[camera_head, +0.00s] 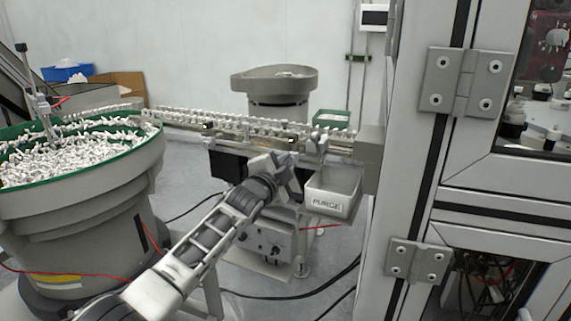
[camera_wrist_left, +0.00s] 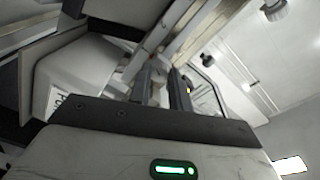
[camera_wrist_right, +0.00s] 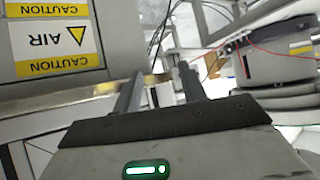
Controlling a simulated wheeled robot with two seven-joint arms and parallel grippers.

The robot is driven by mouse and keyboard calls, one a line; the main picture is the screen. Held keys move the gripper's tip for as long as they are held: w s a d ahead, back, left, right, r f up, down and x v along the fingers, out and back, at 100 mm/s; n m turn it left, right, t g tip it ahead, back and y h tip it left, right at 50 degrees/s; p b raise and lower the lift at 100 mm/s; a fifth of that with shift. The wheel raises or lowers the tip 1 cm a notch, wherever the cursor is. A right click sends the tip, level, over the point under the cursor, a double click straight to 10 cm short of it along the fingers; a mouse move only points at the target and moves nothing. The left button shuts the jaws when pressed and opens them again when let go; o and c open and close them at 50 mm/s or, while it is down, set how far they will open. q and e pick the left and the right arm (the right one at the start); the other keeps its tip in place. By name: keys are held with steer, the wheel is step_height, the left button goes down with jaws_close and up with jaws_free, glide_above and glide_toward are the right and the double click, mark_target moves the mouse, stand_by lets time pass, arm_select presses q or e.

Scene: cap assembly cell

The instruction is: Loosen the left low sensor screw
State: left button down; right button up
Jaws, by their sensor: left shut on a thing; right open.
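My left arm reaches up to the underside of the feed rail (camera_head: 230,122). My left gripper (camera_head: 292,163) is at the rail's near side, just left of the PURGE bin (camera_head: 333,207). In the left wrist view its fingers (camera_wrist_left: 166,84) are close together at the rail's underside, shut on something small. The left low sensor screw itself is too small and too hidden by the fingers to make out. My right gripper (camera_wrist_right: 160,82) shows only in the right wrist view. Its fingers are apart with nothing held between them.
A bowl feeder (camera_head: 75,195) full of white parts stands at the left. A second bowl (camera_head: 273,82) stands behind the rail. A framed machine cabinet (camera_head: 420,160) closes off the right. CAUTION AIR labels (camera_wrist_right: 58,40) are near the right gripper. Cables lie on the floor.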

arm_select(q)
steer(key=shift+f+n, duration=0.1)
steer(key=shift+n, duration=0.7)
steer(key=c, duration=1.3)
jaws_free()
steer(key=shift+s, duration=0.1)
steer(key=v, duration=1.5)
steer(key=shift+s+a, duration=0.1)
steer(key=shift+s, duration=0.25)
